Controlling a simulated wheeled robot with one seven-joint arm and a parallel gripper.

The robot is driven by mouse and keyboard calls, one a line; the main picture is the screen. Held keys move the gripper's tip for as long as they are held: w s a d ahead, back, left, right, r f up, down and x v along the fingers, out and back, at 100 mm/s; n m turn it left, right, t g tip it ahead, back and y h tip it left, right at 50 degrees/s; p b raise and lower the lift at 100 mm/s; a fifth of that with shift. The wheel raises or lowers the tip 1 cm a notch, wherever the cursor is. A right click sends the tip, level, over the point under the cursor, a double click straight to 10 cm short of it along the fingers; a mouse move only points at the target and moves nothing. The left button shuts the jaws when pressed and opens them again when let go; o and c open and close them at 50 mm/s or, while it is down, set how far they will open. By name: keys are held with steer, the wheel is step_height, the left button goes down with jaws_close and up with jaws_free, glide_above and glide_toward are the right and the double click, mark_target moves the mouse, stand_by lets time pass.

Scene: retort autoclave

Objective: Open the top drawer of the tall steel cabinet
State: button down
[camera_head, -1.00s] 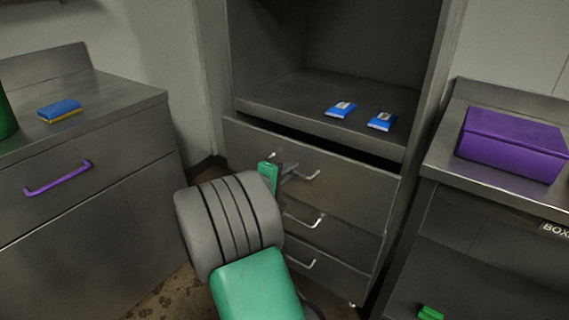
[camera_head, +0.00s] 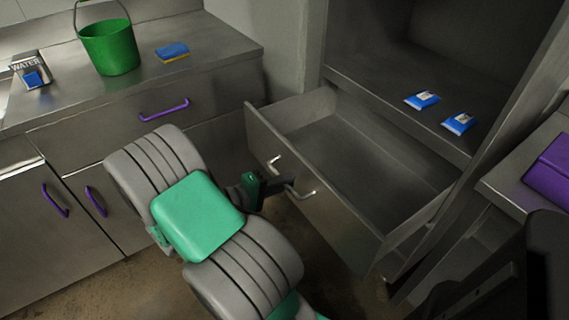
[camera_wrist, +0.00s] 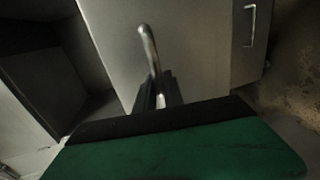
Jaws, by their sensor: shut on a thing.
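The top drawer (camera_head: 365,150) of the tall steel cabinet (camera_head: 505,180) is pulled well out in the head view, and its inside looks empty. Its pale metal handle (camera_head: 308,195) is on the drawer front, with the middle part hidden by my gripper. My gripper (camera_head: 284,186) is at the front and shut on this handle. In the wrist view the handle (camera_wrist: 149,48) runs down between my dark fingers (camera_wrist: 157,92). A lower handle (camera_wrist: 250,24) shows at the upper right there.
Two blue packets (camera_head: 422,100) lie on the cabinet shelf above the drawer. At left stands a steel counter (camera_head: 215,50) with purple handles, a green bucket (camera_head: 110,48) and a blue sponge (camera_head: 172,51). A purple box (camera_head: 552,170) sits at the right. Floor shows at lower left.

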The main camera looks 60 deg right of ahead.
steer(key=shift+w+a, duration=0.15)
steer(key=shift+a, duration=0.15)
steer(key=c, duration=1.5)
jaws_free()
steer(key=shift+o, duration=0.2)
steer(key=p+v, duration=0.3)
steer(key=v, duration=0.4)
steer(key=shift+w+a, duration=0.15)
steer(key=shift+a, duration=0.2)
